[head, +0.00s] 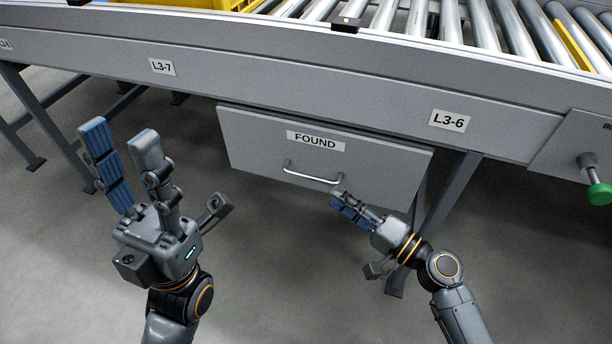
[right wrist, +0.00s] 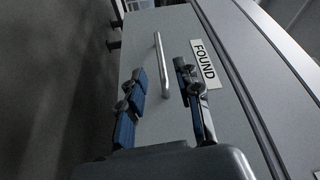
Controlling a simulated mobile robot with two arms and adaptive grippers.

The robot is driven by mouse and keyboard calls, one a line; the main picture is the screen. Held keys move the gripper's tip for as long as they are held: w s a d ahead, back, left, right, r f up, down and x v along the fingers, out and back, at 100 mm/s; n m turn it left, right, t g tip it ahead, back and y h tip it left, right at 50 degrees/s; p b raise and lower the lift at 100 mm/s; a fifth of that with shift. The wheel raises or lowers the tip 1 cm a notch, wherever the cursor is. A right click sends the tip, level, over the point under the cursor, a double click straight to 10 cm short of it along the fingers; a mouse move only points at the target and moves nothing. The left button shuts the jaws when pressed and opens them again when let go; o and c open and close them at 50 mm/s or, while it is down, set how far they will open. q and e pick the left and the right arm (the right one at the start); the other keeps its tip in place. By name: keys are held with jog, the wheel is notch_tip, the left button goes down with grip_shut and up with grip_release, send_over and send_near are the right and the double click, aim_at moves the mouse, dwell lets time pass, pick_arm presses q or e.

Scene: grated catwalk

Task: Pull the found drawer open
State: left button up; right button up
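The grey drawer (head: 245,142) labelled FOUND hangs under the conveyor frame, and its front looks shut. Its silver bar handle (head: 312,177) is on the front below the label. My right gripper (head: 342,202) is just below the right end of the handle in the head view. In the right wrist view my right gripper (right wrist: 163,88) is open, with the handle (right wrist: 161,66) running between its two fingers; I cannot tell whether they touch it. The FOUND label (right wrist: 203,64) is beside the right finger. My left gripper (head: 120,145) is open and empty, left of the drawer.
Conveyor rollers (head: 480,25) run along the top, with a yellow bin (head: 150,14) at the back left. A green knob (head: 598,194) sticks out at the right. Table legs (head: 45,120) stand at the left. The floor before the drawer is clear.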

aim_at(307, 175)
jog(key=x, duration=0.9)
jog(key=shift+w+a, duration=0.25)
jog(key=shift+c, duration=0.4)
grip_shut()
